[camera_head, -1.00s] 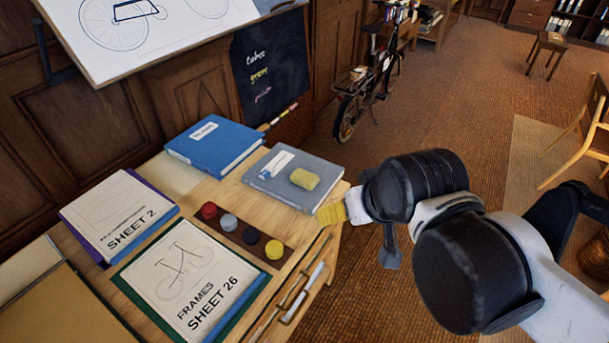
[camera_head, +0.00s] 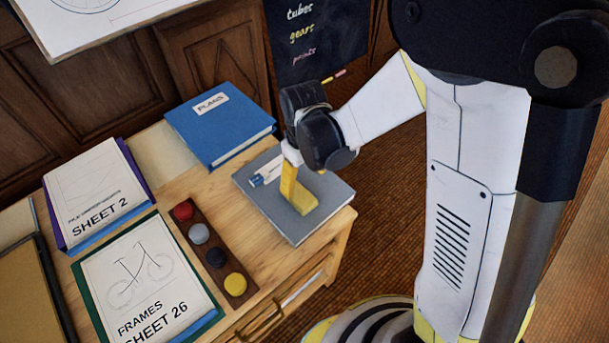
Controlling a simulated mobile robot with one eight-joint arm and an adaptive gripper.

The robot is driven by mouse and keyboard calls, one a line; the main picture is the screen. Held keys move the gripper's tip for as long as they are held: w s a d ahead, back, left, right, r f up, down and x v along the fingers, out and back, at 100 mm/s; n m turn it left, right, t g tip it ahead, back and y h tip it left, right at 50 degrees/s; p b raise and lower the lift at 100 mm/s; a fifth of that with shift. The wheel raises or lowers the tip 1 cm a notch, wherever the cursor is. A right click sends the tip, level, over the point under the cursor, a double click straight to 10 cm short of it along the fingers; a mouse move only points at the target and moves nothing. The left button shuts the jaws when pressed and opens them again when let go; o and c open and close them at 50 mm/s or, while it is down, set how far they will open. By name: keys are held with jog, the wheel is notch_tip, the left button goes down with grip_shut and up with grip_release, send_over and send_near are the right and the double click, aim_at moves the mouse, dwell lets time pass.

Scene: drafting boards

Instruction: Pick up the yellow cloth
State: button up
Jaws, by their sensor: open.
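The yellow cloth (camera_head: 304,203), a small folded block, lies on the grey book (camera_head: 325,193) at the table's right end. My gripper (camera_head: 291,186) points down over the grey book, with a yellow finger right at the cloth's left side. The finger and cloth overlap in the picture, and I cannot tell whether they touch. The jaws are open; the second finger is hard to make out. Part of the cloth is hidden behind the finger.
A blue binder (camera_head: 216,125) lies behind the grey book. A strip with coloured round pieces (camera_head: 209,247) lies to the left, beside the Sheet 26 folder (camera_head: 145,270) and the Sheet 2 folder (camera_head: 96,190). The table's (camera_head: 262,237) right edge is close to the grey book.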

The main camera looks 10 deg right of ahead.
aim_at(302, 197)
notch_tip(302, 197, down, 4)
jog(key=shift+s+a+f+b, duration=0.15)
jog(key=shift+b, duration=0.55)
jog(key=f+b, duration=0.1)
jog(key=f, duration=0.2)
jog(key=f+b, duration=0.1)
jog(key=f, duration=0.1)
jog(key=shift+w+a+f+b, duration=0.1)
jog(key=shift+w+f+b, duration=0.2)
jog(key=shift+w+b, duration=0.05)
jog(key=shift+r, duration=0.1)
jog(key=c, duration=1.2)
